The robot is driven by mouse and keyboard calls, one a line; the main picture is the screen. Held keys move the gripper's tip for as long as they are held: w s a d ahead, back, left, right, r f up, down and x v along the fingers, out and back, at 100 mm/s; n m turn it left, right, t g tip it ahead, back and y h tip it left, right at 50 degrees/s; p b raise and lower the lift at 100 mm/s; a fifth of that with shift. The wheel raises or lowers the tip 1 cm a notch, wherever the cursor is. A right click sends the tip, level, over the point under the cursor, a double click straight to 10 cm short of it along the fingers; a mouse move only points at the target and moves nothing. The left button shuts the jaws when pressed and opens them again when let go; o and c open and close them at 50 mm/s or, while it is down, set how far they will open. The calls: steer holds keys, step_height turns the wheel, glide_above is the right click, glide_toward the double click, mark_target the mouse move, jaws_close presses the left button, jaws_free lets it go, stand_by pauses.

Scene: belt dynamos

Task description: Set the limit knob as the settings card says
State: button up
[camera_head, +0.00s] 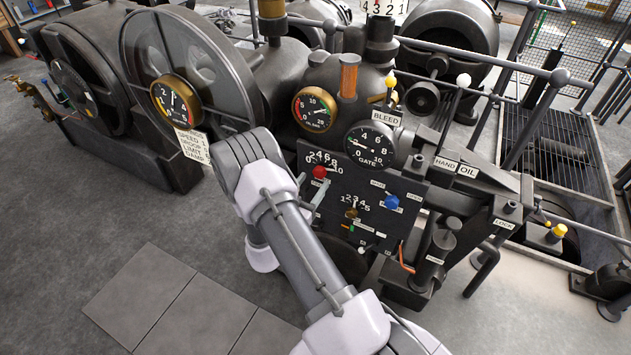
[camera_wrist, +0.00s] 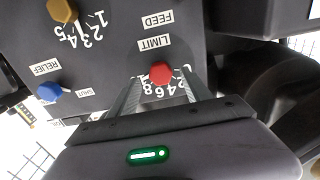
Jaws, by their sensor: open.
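The red limit knob (camera_wrist: 160,72) sits on the dark panel, beside a LIMIT label (camera_wrist: 154,43) that is upside down in the wrist view. A scale of white numbers runs along its gripper side, partly covered; I cannot tell where the knob points. In the head view the red knob (camera_head: 319,172) is at the panel's upper left. My gripper (camera_wrist: 163,78) is open, its two fingers on either side of the red knob; I cannot tell whether they touch it. The settings card (camera_head: 192,146) hangs below a brass gauge; it shows SPEED and LIMIT lines, but the limit value is not readable.
On the same panel are a brown-gold knob (camera_wrist: 62,10) and a blue relief knob (camera_wrist: 50,91). Gauges (camera_head: 370,146) stand just above it. A lever with a white ball (camera_head: 463,80) and the HAND and OIL labels are at right. Open floor lies at front left.

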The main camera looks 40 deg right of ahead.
mark_target(321, 171)
steer(key=shift+x, duration=1.45)
jaws_close()
steer(key=shift+n+b, duration=0.3)
steer(key=n+b, duration=0.1)
steer(key=n, duration=0.4)
steer(key=shift+b, duration=0.35)
steer(key=n, duration=0.6)
steer(key=shift+s, duration=0.1)
steer(key=shift+n, duration=0.3)
jaws_free()
